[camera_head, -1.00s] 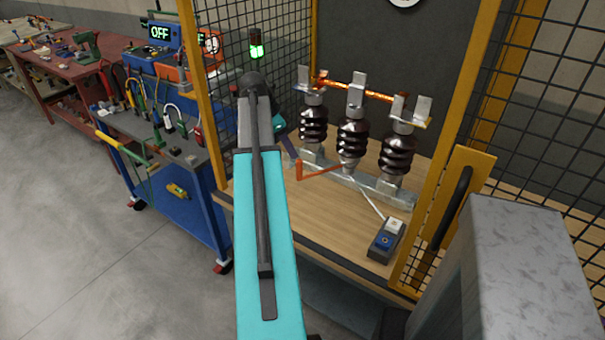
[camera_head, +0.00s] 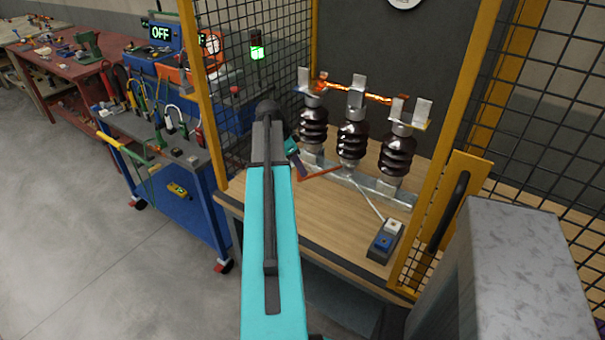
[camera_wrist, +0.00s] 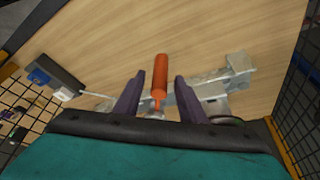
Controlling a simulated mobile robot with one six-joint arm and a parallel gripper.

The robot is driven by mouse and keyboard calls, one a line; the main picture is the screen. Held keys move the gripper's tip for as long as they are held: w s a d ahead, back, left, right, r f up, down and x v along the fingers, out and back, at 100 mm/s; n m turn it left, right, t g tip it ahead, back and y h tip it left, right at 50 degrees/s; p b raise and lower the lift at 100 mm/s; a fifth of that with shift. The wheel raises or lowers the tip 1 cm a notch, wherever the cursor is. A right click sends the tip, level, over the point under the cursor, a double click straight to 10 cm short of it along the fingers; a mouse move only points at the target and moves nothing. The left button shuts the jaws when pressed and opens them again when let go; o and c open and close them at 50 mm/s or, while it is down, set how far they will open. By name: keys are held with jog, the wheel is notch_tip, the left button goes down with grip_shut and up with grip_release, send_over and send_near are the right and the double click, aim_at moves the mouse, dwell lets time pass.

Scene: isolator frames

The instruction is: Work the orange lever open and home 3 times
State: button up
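The orange lever (camera_head: 321,172) sticks out from the isolator's metal base rail, low over the wooden bench. In the wrist view its orange handle (camera_wrist: 160,78) stands between the two purple fingers of my gripper (camera_wrist: 168,88). The fingers are apart, with a visible gap on each side of the handle. In the head view my gripper (camera_head: 299,170) is at the lever's left end, partly hidden by my arm. The isolator (camera_head: 352,140) has three dark ribbed insulators in a row. A copper bar (camera_head: 352,90) runs across their tops.
A control box (camera_head: 385,240) with a pale cable sits on the bench (camera_head: 320,220) at front right. Yellow-framed mesh (camera_head: 200,90) stands left and right. A green light (camera_head: 257,52) glows behind. A blue tool cart (camera_head: 180,190) is at left.

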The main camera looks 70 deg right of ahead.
jog(key=shift+p+x, duration=0.4)
jog(key=shift+x, duration=2.05)
jog(key=shift+c, duration=0.3)
